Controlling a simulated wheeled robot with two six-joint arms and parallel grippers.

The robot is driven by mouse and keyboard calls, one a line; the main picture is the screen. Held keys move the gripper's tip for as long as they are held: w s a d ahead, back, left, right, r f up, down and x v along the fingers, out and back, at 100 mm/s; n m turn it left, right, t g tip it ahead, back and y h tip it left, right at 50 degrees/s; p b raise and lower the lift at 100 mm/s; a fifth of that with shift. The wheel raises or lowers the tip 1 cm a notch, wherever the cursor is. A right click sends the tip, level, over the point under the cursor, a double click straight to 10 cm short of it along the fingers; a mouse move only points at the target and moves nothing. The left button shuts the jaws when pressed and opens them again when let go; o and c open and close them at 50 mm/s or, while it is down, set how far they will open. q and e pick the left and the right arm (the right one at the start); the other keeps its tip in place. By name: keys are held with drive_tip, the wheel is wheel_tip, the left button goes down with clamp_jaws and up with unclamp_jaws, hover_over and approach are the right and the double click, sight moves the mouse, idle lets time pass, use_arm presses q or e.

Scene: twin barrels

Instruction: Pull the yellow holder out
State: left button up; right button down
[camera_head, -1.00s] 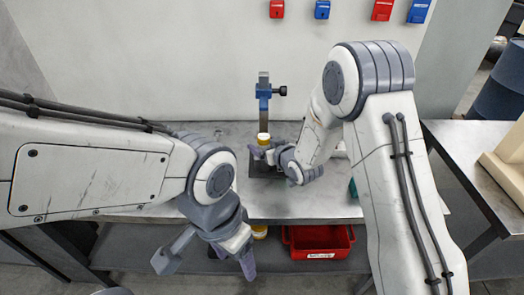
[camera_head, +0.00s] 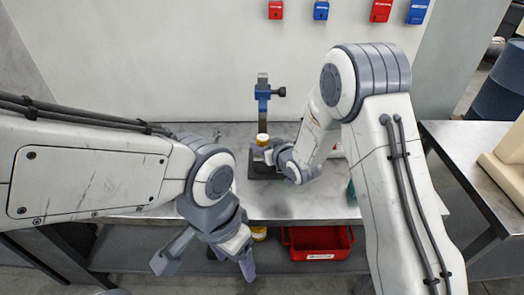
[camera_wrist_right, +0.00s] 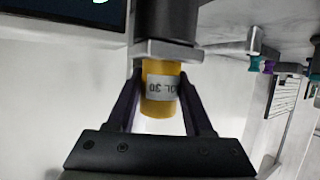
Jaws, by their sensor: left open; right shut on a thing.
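The yellow holder (camera_wrist_right: 160,88) is a short cylinder with a white label, which reads upside down in the right wrist view. It also shows in the head view (camera_head: 262,140), in front of the upright stand (camera_head: 263,95) with a blue clamp. My right gripper (camera_wrist_right: 160,108) is shut on the holder, one dark finger on each side. The holder's end meets a grey metal block (camera_wrist_right: 168,50) below a black cylinder in the wrist view; I see no gap there. My left gripper (camera_head: 207,262) is open and empty, low in front of the bench.
The stand's dark base (camera_head: 265,171) rests on the metal bench (camera_head: 300,205). A red bin (camera_head: 318,242) and another yellow item (camera_head: 259,233) are on the shelf below. A second metal table (camera_head: 470,165) stands at right. The bench front is mostly bare.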

drive_tip(key=shift+r+p, duration=0.35)
drive_tip(key=shift+r, duration=0.4)
drive_tip(key=shift+r+p, duration=2.3)
drive_tip(key=shift+r, duration=1.25)
drive_tip(key=shift+f, duration=0.1)
